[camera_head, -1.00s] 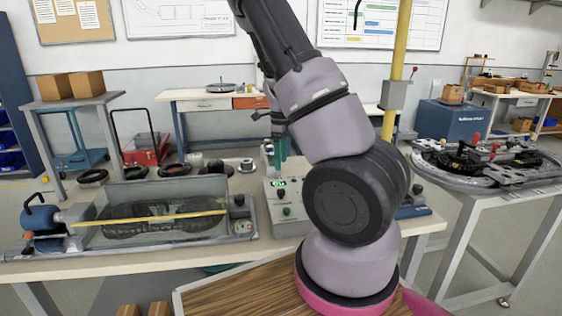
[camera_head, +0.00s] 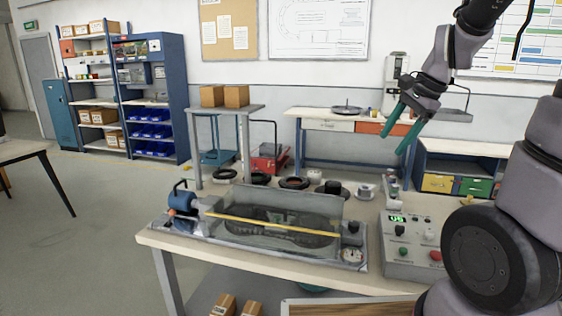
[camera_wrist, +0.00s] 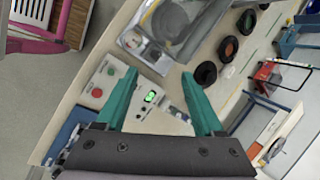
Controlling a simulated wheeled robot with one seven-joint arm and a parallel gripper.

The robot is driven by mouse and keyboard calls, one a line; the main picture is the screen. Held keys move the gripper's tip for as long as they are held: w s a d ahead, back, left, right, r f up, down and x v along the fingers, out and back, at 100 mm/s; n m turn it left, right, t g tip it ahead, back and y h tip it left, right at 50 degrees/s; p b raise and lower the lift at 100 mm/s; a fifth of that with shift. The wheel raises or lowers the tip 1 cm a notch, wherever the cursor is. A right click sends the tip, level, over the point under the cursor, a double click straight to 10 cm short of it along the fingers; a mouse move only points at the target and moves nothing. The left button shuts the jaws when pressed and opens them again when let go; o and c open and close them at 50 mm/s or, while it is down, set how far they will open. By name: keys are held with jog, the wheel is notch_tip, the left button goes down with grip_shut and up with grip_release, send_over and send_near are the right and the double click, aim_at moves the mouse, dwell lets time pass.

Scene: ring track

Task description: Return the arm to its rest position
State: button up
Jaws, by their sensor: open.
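My gripper (camera_head: 405,134) is raised in the air at the upper right of the head view, with its two green fingers spread apart and nothing between them. My grey arm runs down the right edge of the head view and is partly cut off there. In the wrist view my gripper (camera_wrist: 163,100) is open and empty, above the workbench. A control box (camera_head: 411,245) with a lit green display sits on the bench below it, and the box also shows in the wrist view (camera_wrist: 124,84). The gripper touches nothing that I can see.
The workbench (camera_head: 215,253) carries a clear-lidded test tank (camera_head: 270,235) with a yellow bar, and several dark rings behind it. A small stand with two cardboard boxes (camera_head: 236,96) and a back table (camera_head: 300,112) stand behind. The floor (camera_head: 70,255) at left is open.

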jog(key=s+a+r+n+t+h, duration=0.1)
jog(key=s+a+r+n+t, duration=0.2)
jog(key=s+r+n, duration=0.6)
jog(key=s+n, duration=0.1)
jog(key=s, duration=0.1)
jog(key=shift+s+r+t+h, duration=0.25)
jog(key=shift+s+t+h, duration=0.05)
jog(key=shift+s+t, duration=0.1)
jog(key=shift+w, duration=0.1)
